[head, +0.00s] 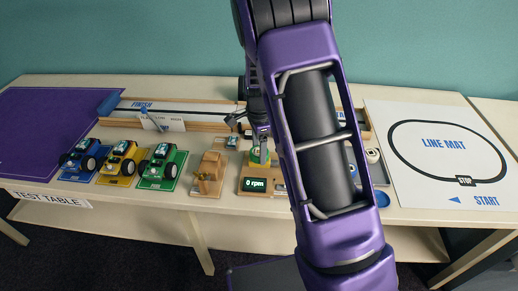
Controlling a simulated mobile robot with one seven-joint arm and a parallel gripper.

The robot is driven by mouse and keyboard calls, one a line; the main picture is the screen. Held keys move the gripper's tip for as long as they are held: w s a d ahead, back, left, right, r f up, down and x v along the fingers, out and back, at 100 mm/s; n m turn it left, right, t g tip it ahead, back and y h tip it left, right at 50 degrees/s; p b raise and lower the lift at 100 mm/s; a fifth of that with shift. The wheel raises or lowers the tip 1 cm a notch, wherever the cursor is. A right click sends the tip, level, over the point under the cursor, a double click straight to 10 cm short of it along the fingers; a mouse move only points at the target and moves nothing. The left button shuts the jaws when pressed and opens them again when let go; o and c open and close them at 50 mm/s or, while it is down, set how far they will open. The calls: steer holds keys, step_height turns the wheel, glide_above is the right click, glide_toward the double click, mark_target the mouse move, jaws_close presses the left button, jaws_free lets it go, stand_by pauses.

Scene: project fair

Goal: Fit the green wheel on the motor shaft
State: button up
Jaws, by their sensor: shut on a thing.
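My gripper (263,146) is small in the head view, partly beside my purple arm, and points down over the test table (130,202). It is shut on the green wheel (259,157), of which a green and yellow part shows just below the fingers. The wheel is just above or at a wooden stand with a dark "0 rpm" display (255,185). The motor shaft cannot be made out; the wheel and gripper cover that spot. Whether the wheel touches the shaft cannot be told.
Blue (82,160), yellow (121,163) and green (162,167) cars stand on the left. A wooden model (209,172) is left of the display. A finish track (185,109) runs behind. A line mat (445,145) lies right. My arm hides the table's middle right.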

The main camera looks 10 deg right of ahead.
stand_by(0.4)
steer(key=o, duration=1.3)
steer(key=shift+c, duration=0.2)
steer(key=shift+r+p, duration=3.15)
steer(key=shift+r, duration=0.7)
